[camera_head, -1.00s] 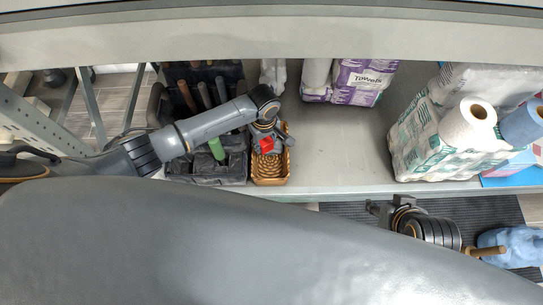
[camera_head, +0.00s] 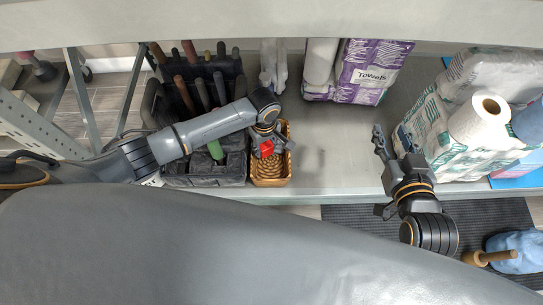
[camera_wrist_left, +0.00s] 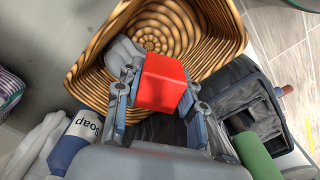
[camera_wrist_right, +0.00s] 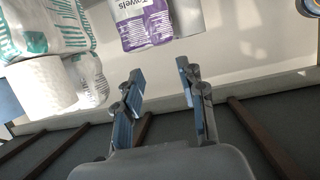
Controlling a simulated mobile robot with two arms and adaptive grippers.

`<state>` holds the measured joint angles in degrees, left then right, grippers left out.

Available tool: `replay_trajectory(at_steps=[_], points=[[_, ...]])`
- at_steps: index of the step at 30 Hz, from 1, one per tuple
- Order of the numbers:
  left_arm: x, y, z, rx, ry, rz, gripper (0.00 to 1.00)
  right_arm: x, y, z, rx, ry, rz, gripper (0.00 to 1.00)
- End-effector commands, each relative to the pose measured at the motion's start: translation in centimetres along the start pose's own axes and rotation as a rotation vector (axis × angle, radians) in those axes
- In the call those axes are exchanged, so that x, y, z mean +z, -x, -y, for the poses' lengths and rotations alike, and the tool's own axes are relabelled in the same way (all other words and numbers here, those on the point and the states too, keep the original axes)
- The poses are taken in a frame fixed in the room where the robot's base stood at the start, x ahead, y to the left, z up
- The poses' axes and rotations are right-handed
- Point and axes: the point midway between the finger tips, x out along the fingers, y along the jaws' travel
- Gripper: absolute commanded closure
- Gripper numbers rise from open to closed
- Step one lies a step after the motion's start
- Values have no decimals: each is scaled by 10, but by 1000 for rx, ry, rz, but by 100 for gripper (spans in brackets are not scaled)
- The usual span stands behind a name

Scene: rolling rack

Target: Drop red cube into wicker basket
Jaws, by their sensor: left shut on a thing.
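The red cube (camera_head: 266,146) is held by my left gripper (camera_head: 268,143) above the wicker basket (camera_head: 270,182) on the shelf. In the left wrist view the red cube (camera_wrist_left: 162,82) sits between the two fingers of my left gripper (camera_wrist_left: 158,95), with the open basket (camera_wrist_left: 95,80) behind it. Some pale thing shows inside the basket beside the cube; I cannot tell what it is. My right gripper (camera_head: 384,143) is over the shelf's front edge at the right. In the right wrist view its fingers (camera_wrist_right: 160,95) stand apart with nothing between them.
A black tool caddy (camera_head: 205,170) with several handles stands left of the basket. Purple towel packs (camera_head: 370,72) are at the back. Paper rolls (camera_head: 425,120) fill the right side. The shelf (camera_head: 335,150) between basket and rolls is clear.

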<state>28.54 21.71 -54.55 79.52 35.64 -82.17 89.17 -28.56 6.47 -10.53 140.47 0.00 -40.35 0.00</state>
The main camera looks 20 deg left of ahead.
Motion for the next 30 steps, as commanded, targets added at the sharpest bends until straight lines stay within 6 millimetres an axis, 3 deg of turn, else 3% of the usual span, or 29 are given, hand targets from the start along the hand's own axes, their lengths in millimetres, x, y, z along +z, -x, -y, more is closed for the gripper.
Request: replay_trajectory(at_steps=[12,23,24,28,30], points=[[0,-8,0,1,0,-1,94,-44,-2,6,-14,-2,-239,60],[0,-8,0,1,0,0,94,-49,-1,7,-16,-2,-264,60],[0,-8,0,1,0,0,59,-49,-1,7,-16,-2,-264,60],[0,-8,0,1,0,0,35,-49,-1,7,-15,-2,-263,60],[0,-9,0,0,0,0,35,-49,-1,7,-15,-2,-263,60]])
